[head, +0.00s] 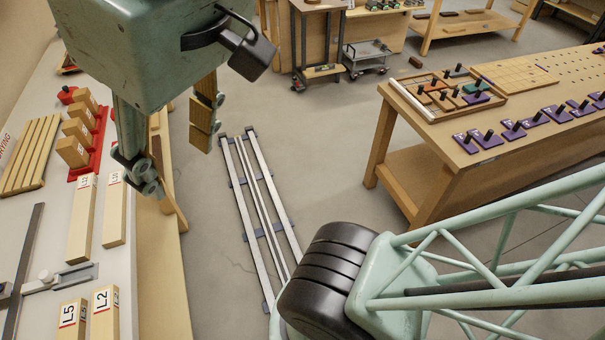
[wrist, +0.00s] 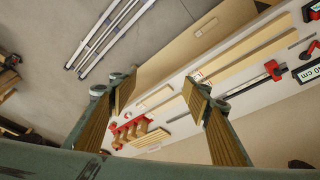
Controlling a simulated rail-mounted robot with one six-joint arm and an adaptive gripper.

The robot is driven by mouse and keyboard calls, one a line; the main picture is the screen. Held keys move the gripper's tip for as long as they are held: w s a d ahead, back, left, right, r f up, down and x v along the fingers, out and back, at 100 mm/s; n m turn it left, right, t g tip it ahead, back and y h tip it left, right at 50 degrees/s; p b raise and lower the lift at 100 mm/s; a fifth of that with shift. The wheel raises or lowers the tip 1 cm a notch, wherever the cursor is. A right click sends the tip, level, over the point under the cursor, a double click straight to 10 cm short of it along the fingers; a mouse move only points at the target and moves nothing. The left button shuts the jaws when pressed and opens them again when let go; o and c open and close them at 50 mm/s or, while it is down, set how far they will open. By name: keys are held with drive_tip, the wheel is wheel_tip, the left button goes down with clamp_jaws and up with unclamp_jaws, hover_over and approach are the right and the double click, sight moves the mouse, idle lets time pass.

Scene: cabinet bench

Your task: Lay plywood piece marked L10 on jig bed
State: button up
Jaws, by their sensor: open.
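My gripper (head: 172,145) hangs over the edge of the white-topped left bench (head: 151,290) in the head view. Its two wood-faced fingers are wide apart and nothing is between them; the wrist view also shows them apart (wrist: 160,108). Two long pale wood pieces, a left one (head: 82,225) and a right one (head: 115,215), lie on that bench below the gripper. Their end labels are too small to read surely, so I cannot tell which is L10. Nearer pieces marked L5 (head: 71,322) and L2 (head: 104,318) show at the bottom. I cannot pick out the jig bed with certainty.
A red rack (head: 97,152) with wood blocks and a slatted wood board (head: 30,155) occupy the left bench. A metal bar clamp (head: 62,277) lies nearer. Floor rails (head: 262,205) run between the benches. The right bench (head: 425,140) holds purple plates (head: 487,138) and a tray (head: 432,112).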

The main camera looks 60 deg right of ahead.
drive_tip(key=shift+o, duration=0.6)
drive_tip(key=shift+s+f, duration=0.1)
drive_tip(key=shift+f, duration=0.25)
